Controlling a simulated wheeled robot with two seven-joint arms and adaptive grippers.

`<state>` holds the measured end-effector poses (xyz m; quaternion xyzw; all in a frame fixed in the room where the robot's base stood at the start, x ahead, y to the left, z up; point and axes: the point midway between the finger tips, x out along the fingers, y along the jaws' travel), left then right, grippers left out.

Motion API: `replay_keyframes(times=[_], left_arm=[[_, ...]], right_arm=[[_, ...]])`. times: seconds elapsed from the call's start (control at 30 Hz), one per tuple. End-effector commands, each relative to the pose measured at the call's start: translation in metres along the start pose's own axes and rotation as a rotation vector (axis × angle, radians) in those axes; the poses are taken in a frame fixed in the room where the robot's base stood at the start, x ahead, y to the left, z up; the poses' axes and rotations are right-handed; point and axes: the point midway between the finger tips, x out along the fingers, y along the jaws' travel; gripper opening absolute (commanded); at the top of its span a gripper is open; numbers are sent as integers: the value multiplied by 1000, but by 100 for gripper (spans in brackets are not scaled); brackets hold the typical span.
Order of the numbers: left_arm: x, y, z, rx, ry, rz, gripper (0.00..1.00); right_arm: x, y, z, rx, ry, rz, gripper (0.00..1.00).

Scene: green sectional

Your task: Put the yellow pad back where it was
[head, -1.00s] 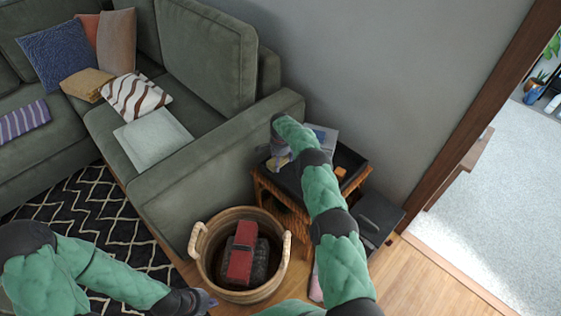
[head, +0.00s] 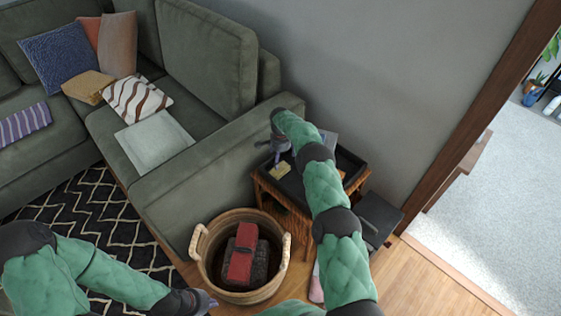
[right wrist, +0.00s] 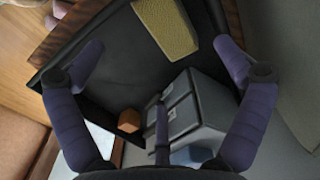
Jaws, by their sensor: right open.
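The yellow pad (head: 280,169) lies in the black tray (head: 350,160) on the wooden side table, near the tray's left side. In the right wrist view the pad (right wrist: 168,26) lies at the tray's edge, beyond the fingers. My right gripper (head: 273,151) is open and empty, just above and beside the pad, apart from it as far as I can see. Its spread fingers show in the right wrist view (right wrist: 160,50). My left gripper (head: 208,302) is low at the front, beside the basket; its fingers are too small to read.
Grey boxes (right wrist: 195,112) and a small orange block (right wrist: 129,120) are also in the tray. The sofa arm (head: 215,150) borders the table on the left, the wall on the right. A wicker basket (head: 213,282) with red and dark items stands in front.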

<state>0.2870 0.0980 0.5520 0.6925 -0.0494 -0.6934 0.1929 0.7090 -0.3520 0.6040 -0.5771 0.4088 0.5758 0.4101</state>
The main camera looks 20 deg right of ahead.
Motion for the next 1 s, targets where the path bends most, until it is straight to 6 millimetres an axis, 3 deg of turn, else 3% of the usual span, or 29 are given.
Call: replay_keyframes(times=[0.03,0.1,0.3,0.6,0.77,0.87,1.0], left_arm=[[-8,3,0,0,0,0,0],[-12,4,0,0,0,0,0],[-22,8,1,0,0,0,0],[-25,9,1,0,0,0,0],[-25,9,1,0,0,0,0],[-25,9,1,0,0,0,0],[-25,9,1,0,0,0,0]], right_arm=[[-16,0,0,-1,0,-1,100],[-30,0,0,-1,0,-1,100],[-61,0,0,0,-1,0,100],[-76,0,1,0,-1,1,100],[-64,1,13,-46,-19,-6,100],[-42,4,38,-133,-48,-24,100],[-4,17,89,-293,-104,-70,100]])
